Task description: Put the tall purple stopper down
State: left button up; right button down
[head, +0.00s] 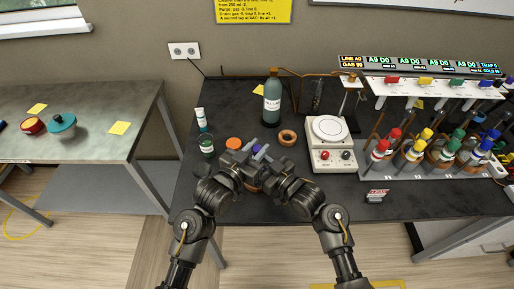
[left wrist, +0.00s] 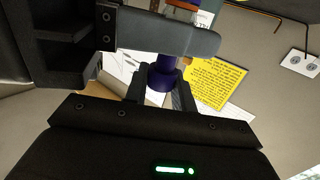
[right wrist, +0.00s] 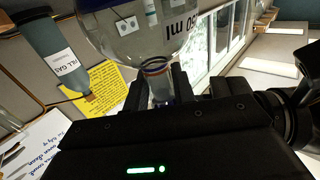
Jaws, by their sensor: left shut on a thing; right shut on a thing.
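The tall purple stopper (left wrist: 163,80) is between the fingers of my left gripper (left wrist: 163,92), which is shut on it. In the head view a bit of purple stopper (head: 257,149) shows between the two grippers. I cannot tell whether the stopper touches the flask's neck.
A rack of coloured stoppers (head: 440,165) fills the right.

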pick_arm(q)
jog(key=shift+f, duration=0.15)
jog(key=shift+f, duration=0.4)
jog(key=shift+f, duration=0.1)
jog(key=o, duration=0.9)
jog(key=shift+f, duration=0.25)
jog(key=shift+r, duration=0.2)
jog(key=v, duration=0.4)
jog(key=r+v, duration=0.1)
jog(key=v, duration=0.7)
jog(key=shift+r, duration=0.2)
